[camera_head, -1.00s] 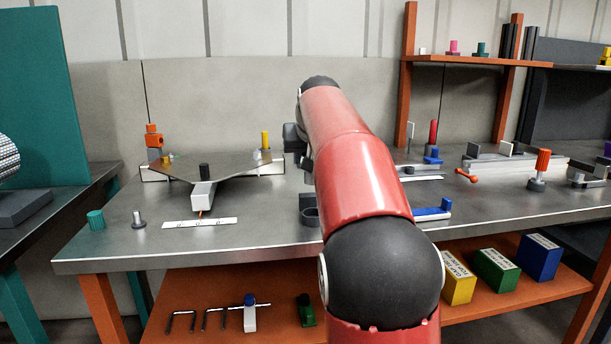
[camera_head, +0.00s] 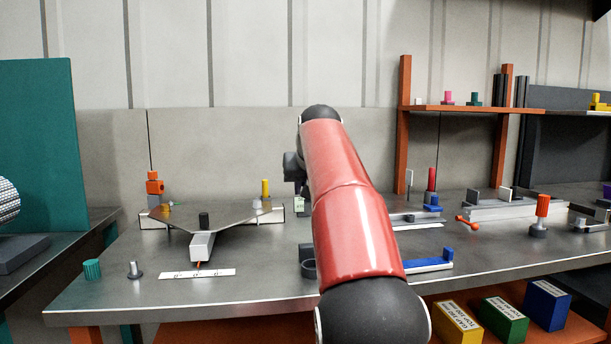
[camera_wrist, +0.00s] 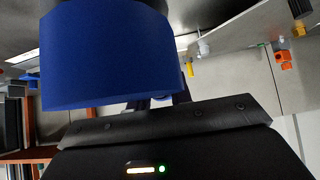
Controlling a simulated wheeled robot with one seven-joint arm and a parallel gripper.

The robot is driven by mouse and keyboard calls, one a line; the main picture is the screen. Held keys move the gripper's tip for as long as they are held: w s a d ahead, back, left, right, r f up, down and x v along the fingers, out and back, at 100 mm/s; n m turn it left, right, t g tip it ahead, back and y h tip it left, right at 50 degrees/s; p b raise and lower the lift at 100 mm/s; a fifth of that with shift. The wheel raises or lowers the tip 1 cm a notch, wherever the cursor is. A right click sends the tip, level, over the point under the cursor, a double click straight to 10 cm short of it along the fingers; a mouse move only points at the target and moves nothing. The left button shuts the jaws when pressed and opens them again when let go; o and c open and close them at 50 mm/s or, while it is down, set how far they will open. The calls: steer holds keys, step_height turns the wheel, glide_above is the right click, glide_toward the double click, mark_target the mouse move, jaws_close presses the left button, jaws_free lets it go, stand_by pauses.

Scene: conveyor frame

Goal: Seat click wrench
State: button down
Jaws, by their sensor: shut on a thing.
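In the wrist view a large blue block with a rounded face (camera_wrist: 105,55) fills the upper left, close to the camera. My gripper (camera_wrist: 160,102) is shut on this blue thing. Its fingers are mostly hidden behind the blue thing, so the exact grip does not show. I cannot tell from its visible part whether it is the click wrench. In the head view my red arm reaches over the workbench (camera_head: 120,292) and hides the gripper and what it holds. No seat for the wrench can be made out with certainty.
A grey plate fixture (camera_head: 215,215) with a yellow pin (camera_head: 265,188) and an orange clamp (camera_head: 154,185) stands left of my arm. A white strip (camera_head: 197,273), a teal knob (camera_head: 92,270) and a small grey post (camera_head: 134,270) are nearer the front. Blue-handled fixtures (camera_head: 430,264) stand right.

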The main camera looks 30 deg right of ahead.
steer(key=f, duration=0.2)
steer(key=f+b, duration=0.1)
steer(key=f, duration=0.2)
steer(key=shift+s+a+f, duration=0.15)
steer(key=shift+s+f, duration=0.1)
steer(key=shift+f, duration=0.05)
steer(key=shift+f+b, duration=1.75)
steer(key=shift+f, duration=0.45)
steer(key=shift+f, duration=0.2)
steer(key=shift+f+b, duration=0.85)
steer(key=shift+f, duration=0.5)
steer(key=c, duration=1.2)
jaws_free()
steer(key=shift+f, duration=0.1)
